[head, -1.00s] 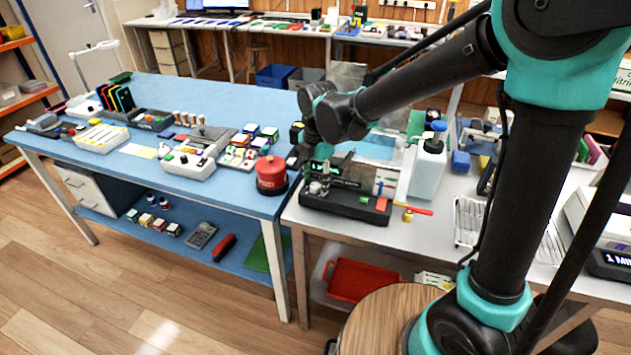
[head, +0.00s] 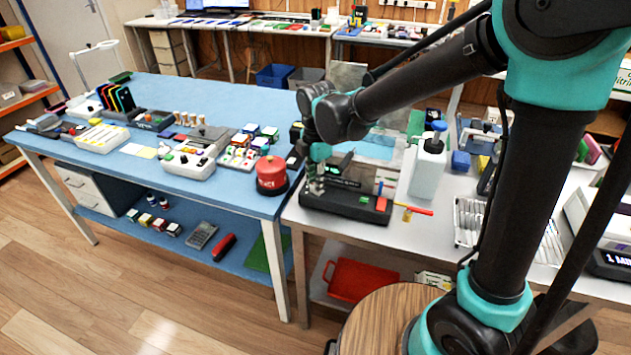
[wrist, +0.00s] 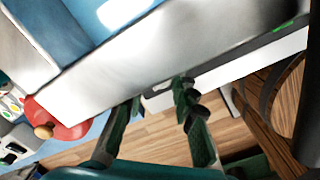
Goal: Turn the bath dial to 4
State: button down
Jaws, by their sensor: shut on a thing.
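The bath's black control unit (head: 345,203) stands at the front left corner of the pale bench, with a small lit green display (head: 334,170) that I cannot read. My gripper (head: 316,186) is down at its left end, fingers pointing downward. In the wrist view the two dark green fingers (wrist: 159,94) straddle a spot at the dark front edge of the unit, shut on what seems to be the dial. The dial itself, its pointer and its numbers are hidden or too small to tell. The green display also shows in the wrist view (wrist: 284,27).
A white pump bottle (head: 428,168) stands behind right. A red tray (head: 362,281) lies on the shelf below.

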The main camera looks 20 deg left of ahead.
jog(key=shift+m, duration=0.5)
jog(key=c, duration=1.2)
grip_release()
